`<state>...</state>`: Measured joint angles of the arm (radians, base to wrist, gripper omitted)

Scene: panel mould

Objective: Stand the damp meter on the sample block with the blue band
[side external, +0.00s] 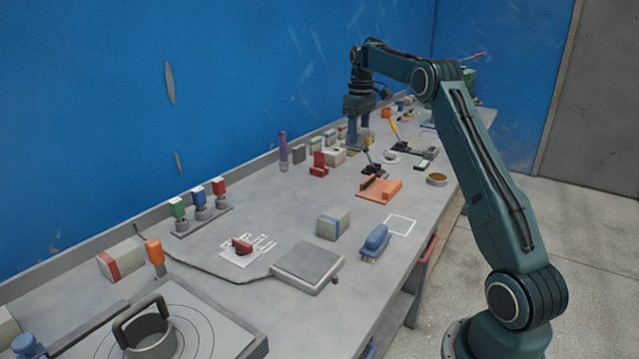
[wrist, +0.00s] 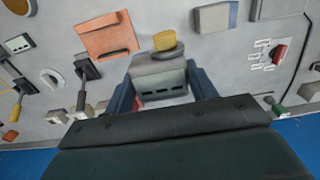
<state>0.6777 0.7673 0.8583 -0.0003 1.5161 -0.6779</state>
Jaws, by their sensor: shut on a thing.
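A grey boxy device with dark slots on its face, seemingly the damp meter (wrist: 158,85), is between the two fingers of my gripper (wrist: 163,92) in the wrist view. A yellow knob-like part on a dark base shows at its far end; I cannot tell if it belongs to the device. In the side view my gripper (side external: 359,135) points down over the far part of the bench, and what it holds is hard to make out. The sample block with the blue band (side external: 340,222) lies on the bench nearer the camera, its top bare; it also shows in the wrist view (wrist: 212,18).
An orange board (side external: 385,190) lies between my gripper and the blue-banded block. A red-banded block (side external: 122,260) stands at the left. A grey flat plate (side external: 307,265), a blue brush (side external: 376,240) and an outlined square (side external: 401,225) are near the block.

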